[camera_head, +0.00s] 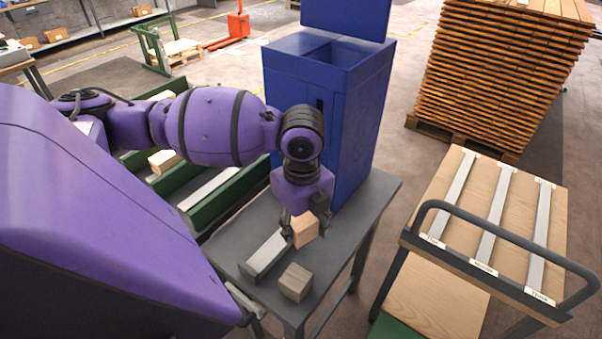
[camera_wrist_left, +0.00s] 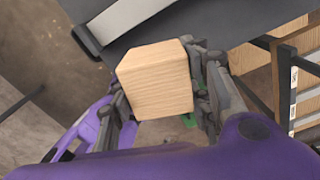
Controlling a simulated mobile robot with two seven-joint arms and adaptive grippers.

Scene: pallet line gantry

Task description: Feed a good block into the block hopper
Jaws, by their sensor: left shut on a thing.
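My left gripper (camera_head: 305,225) is shut on a light wooden block (camera_head: 304,231), held above the grey table (camera_head: 345,240). The held block also shows in the left wrist view (camera_wrist_left: 156,80), between the fingers, with a plain pale grain face. A second, greyer-brown block (camera_head: 296,282) sits on the table near its front edge. The blue block hopper (camera_head: 345,120) stands behind the gripper, with an open top and a raised lid or back panel. My right gripper is not in view.
A metal rail (camera_head: 265,255) lies on the table left of the held block. A green conveyor (camera_head: 215,205) with a block (camera_head: 163,161) is at left. A cart (camera_head: 500,220) with labelled strips stands at right. Stacked timber (camera_head: 500,70) is behind it.

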